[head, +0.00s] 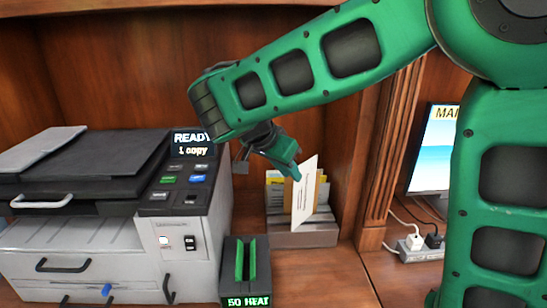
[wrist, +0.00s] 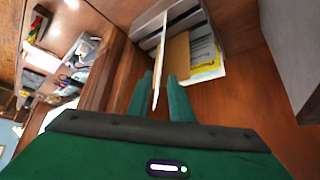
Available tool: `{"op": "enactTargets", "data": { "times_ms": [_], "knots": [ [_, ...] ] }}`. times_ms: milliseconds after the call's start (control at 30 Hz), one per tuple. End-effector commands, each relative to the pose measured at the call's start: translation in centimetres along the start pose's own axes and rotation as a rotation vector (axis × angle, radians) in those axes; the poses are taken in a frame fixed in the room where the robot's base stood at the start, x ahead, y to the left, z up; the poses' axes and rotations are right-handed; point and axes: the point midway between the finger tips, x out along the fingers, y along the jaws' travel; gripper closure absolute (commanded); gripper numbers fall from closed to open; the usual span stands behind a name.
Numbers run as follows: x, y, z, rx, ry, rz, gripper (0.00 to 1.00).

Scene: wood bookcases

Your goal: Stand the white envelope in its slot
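The white envelope (head: 304,198) stands tilted at the file organizer (head: 303,236), in front of a tan envelope (head: 321,188). In the wrist view the white envelope (wrist: 160,62) shows nearly edge-on, its far end at the organizer's grey slots (wrist: 178,17) and its near edge between my fingers. My gripper (head: 296,174) is at the envelope's upper left edge. In the wrist view my gripper (wrist: 160,76) has a narrow gap on each side of the envelope, so it looks slightly open around it. The envelope's lower edge and its exact slot cannot be made out.
A printer (head: 110,215) stands left of the organizer, with a black toaster-like box (head: 246,270) in front between them. A wooden pillar (head: 385,160) rises close to the right, with a monitor (head: 432,150) and power strip (head: 420,246) beyond. Desk in front of the organizer is clear.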

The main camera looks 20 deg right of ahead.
Motion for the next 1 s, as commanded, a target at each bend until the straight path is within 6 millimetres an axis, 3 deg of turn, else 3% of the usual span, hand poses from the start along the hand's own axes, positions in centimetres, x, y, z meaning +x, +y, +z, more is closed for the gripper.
{"op": "enactTargets", "data": {
  "times_ms": [300, 500, 833, 1000],
  "knots": [
    [-6.7, -0.1, 0.1, 0.001, -0.001, -0.004, 0.80],
    [-9.5, -0.1, 0.1, 0.001, -0.001, -0.002, 0.80],
    [-10.6, 0.0, 0.1, 0.000, -0.001, 0.000, 0.80],
    [-9.2, 0.8, -1.0, -0.012, -0.019, 0.016, 0.80]
  ]
}}
